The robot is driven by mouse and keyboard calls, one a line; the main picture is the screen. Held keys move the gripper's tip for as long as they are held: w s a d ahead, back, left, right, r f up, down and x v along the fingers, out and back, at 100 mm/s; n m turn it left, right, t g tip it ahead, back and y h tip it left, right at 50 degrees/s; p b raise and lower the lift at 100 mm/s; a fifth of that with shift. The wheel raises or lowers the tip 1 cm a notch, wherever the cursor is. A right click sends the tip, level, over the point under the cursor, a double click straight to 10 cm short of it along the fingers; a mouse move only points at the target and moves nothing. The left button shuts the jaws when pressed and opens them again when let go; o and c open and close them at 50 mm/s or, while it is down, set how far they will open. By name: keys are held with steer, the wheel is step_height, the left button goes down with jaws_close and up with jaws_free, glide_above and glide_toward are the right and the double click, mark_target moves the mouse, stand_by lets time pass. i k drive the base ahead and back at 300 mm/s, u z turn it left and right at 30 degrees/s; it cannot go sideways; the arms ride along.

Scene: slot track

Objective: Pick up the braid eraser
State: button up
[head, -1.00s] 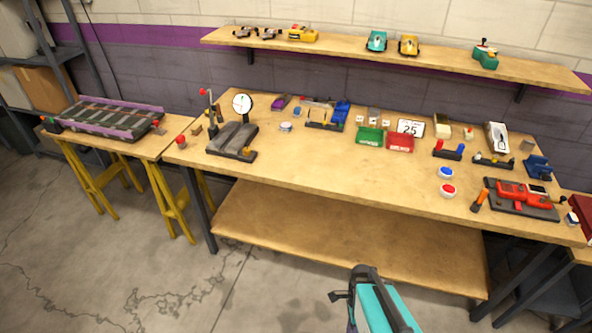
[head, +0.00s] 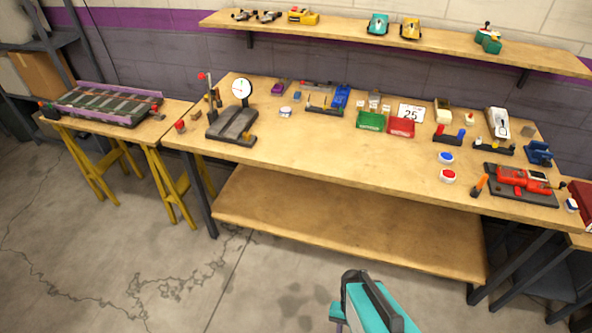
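I cannot pick out the braid eraser for sure at this distance. Many small items stand on the long wooden workbench (head: 290,150), among them a small purple item (head: 279,88) and a blue-and-white round item (head: 285,111). My teal and black arm shows at the bottom edge, in front of the bench and apart from it. My gripper's fingers cannot be made out.
A wall shelf (head: 345,36) holds toy cars. A side table (head: 155,126) with a track section (head: 108,100) stands left. Green (head: 370,121) and red (head: 401,128) bins and a dial stand (head: 232,124) are on the bench. The concrete floor in front is clear.

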mark_target(570, 205)
steer(key=z, duration=4.35)
steer(key=i, duration=0.1)
steer(key=u, duration=2.9)
steer(key=k, duration=0.55)
steer(key=z, duration=0.1)
steer(key=i, duration=0.45)
steer(key=u, duration=0.05)
